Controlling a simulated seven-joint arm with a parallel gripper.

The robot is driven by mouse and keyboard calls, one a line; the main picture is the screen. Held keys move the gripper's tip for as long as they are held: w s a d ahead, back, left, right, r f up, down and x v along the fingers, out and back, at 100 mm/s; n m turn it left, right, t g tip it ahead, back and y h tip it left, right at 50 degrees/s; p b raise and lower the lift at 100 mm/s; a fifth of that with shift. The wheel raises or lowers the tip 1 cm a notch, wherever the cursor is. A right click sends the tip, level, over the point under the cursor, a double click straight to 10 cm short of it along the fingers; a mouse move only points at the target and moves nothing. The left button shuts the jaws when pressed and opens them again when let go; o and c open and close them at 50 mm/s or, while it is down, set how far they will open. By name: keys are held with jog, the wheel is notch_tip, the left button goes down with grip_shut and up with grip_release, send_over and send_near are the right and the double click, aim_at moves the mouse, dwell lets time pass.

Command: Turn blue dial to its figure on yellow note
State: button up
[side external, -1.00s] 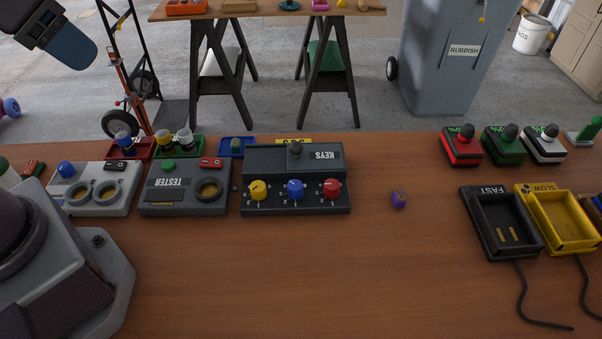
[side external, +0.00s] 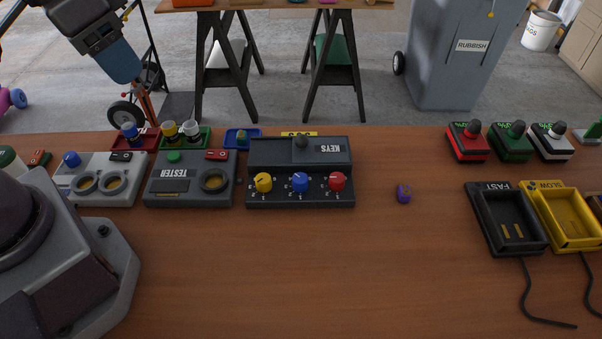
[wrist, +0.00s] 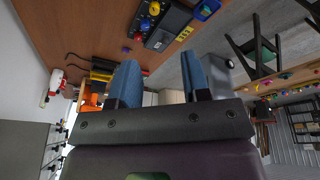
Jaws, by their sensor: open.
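The blue dial (side external: 300,182) is the middle one of three on the sloped front of the dark KEYS box (side external: 265,150), between a yellow dial (side external: 263,182) and a red dial (side external: 337,182). Its pointer is too small to read. A yellow note (side external: 299,134) lies behind the box, partly hidden by it; its figures are too small to read. The wrist view also shows the blue dial (wrist: 154,9) and yellow note (wrist: 184,33). My gripper (side external: 124,70) is high at the upper left, far from the dial. Its blue fingers stand apart and empty in the wrist view (wrist: 160,80).
A TESTER box (side external: 188,190) and a light grey box (side external: 100,196) stand left of the KEYS box. A small purple object (side external: 403,193) lies to its right. Black (side external: 487,210) and yellow (side external: 535,225) chargers are further right. The table's front middle is clear.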

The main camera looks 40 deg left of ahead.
jog(key=w+d+f+n+g, duration=0.3)
jog(key=w+d+f, duration=0.25)
jog(key=w, duration=0.25)
jog(key=n+y, duration=0.1)
jog(key=n, duration=1.3)
send_near(301, 178)
notch_tip(301, 178, down, 9)
jog(key=shift+f, duration=0.2)
jog(key=c, duration=0.6)
jog(key=shift+c, duration=0.2)
